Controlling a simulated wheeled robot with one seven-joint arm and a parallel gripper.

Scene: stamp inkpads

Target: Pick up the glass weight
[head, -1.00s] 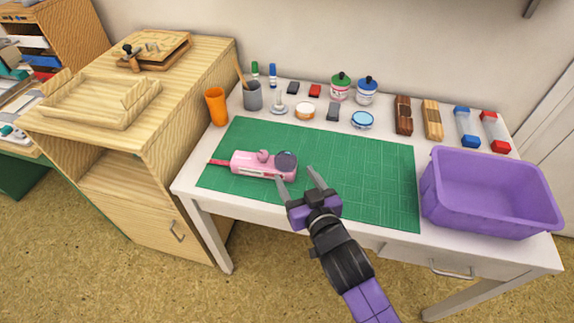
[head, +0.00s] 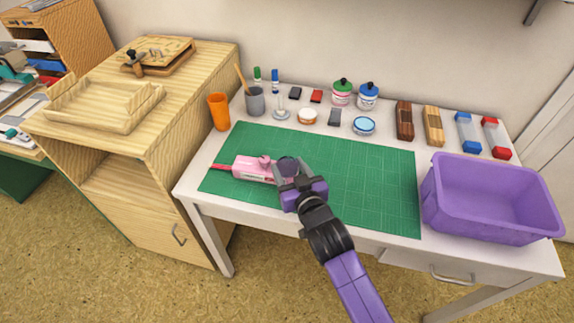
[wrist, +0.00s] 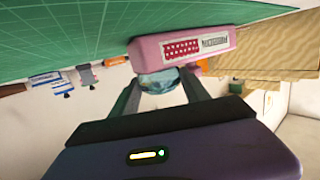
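The glass weight (head: 288,164) is a dark, rounded, see-through piece at the right end of a pink box (head: 248,167) on the green mat. My gripper (head: 288,168) has come to this end of the box. In the wrist view my gripper (wrist: 160,85) is open, with one finger on each side of the glass weight. Whether either finger touches it I cannot tell.
The green cutting mat (head: 370,190) is mostly bare to the right. A purple bin (head: 490,200) stands at the desk's right end. An orange cup (head: 218,111), a grey pen cup (head: 255,100), inkpads and jars line the back. A wooden cabinet (head: 180,130) adjoins on the left.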

